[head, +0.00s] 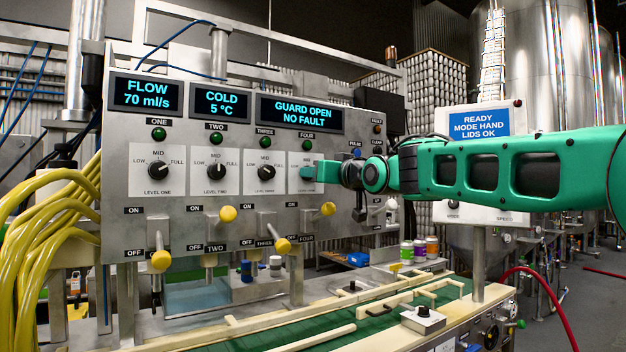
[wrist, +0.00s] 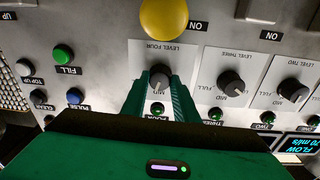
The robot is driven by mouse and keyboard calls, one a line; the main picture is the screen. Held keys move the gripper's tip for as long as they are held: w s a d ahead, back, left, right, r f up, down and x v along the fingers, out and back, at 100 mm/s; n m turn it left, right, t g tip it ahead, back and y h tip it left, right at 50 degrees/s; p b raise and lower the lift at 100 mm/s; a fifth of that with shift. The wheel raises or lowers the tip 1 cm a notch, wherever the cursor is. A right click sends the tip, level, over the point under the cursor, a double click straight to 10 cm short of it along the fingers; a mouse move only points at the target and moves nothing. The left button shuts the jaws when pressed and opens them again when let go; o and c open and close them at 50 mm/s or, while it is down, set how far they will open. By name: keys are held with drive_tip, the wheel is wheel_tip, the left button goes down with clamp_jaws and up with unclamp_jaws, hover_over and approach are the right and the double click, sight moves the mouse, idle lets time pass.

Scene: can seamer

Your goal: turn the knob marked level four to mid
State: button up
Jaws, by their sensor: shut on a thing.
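The level four knob (wrist: 159,77) is a dark round knob on a white plate labelled LEVEL FOUR, seen upside down in the wrist view. The two green fingers of my gripper (wrist: 160,88) stand on either side of it, shut on it. I cannot clearly tell which mark its pointer faces. In the head view my gripper (head: 312,171) reaches in from the right and hides the knob; part of its white plate (head: 296,184) shows to the left of the fingers.
The level three knob (head: 266,172), level two knob (head: 216,171) and level one knob (head: 157,170) are to the left on the panel. Yellow-ended levers, including one (head: 328,209), stick out below. Green FILL (wrist: 63,53) and blue PULSE (wrist: 74,96) buttons are near my gripper.

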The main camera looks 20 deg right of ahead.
drive_tip(key=shift+f+n, duration=0.2)
drive_tip(key=shift+n, duration=1.4)
drive_tip(key=o, duration=1.1)
drive_tip(key=shift+c, duration=0.2)
drive_tip(key=shift+r, duration=0.1)
drive_tip(key=shift+s, duration=0.1)
drive_tip(key=v, duration=1)
drive_tip(key=shift+s+d, duration=0.15)
drive_tip(key=shift+s, duration=0.05)
